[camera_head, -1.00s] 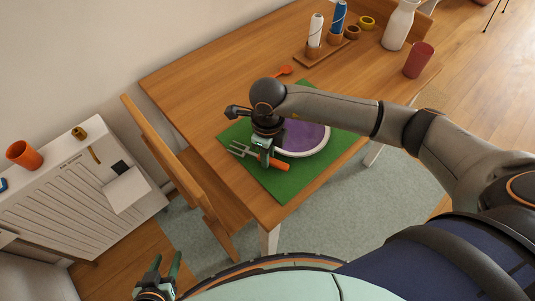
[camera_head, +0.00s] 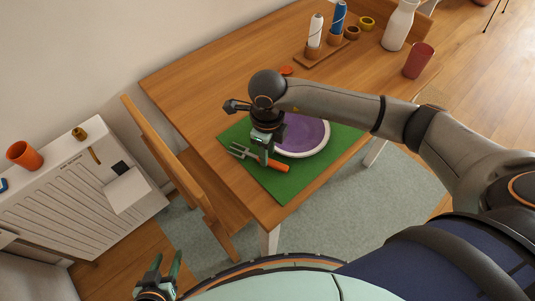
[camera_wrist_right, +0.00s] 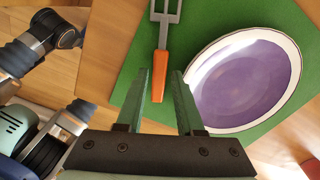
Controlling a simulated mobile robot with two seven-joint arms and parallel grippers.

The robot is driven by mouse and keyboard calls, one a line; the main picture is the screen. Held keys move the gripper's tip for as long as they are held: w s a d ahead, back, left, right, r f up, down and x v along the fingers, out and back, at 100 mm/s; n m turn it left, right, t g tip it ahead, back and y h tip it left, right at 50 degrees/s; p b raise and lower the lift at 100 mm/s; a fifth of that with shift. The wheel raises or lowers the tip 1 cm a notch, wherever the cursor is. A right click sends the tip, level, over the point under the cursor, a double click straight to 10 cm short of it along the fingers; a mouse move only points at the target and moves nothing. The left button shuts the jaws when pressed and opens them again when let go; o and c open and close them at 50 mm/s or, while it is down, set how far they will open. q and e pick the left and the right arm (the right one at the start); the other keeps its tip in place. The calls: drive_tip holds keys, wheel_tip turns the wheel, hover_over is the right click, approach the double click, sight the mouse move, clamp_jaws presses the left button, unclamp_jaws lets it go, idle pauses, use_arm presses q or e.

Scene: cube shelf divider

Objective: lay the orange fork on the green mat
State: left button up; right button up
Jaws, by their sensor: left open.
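The fork, with an orange handle (camera_head: 279,166) and grey tines, lies on the green mat (camera_head: 287,187), left of the plate, in the head view. The right wrist view shows its orange handle (camera_wrist_right: 160,75) pointing back between my fingers, with tines toward the top. My right gripper (camera_head: 264,160) is over the fork. Its fingers (camera_wrist_right: 162,72) stand apart, with gaps on both sides of the handle. My left gripper (camera_head: 166,260) is open and empty at the bottom left, away from the table.
A white-rimmed purple plate (camera_head: 303,136) sits on the mat beside the fork. An orange spoon (camera_head: 286,71), partly hidden by my arm, lies behind. A spool rack (camera_head: 325,52), a white vase (camera_head: 399,25) and a red cup (camera_head: 418,61) stand farther back. A wooden chair (camera_head: 165,150) is at the left.

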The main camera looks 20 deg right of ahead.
wheel_tip(320, 180, up, 10)
idle(0.3)
drive_tip(key=shift+s+a+f, duration=0.1)
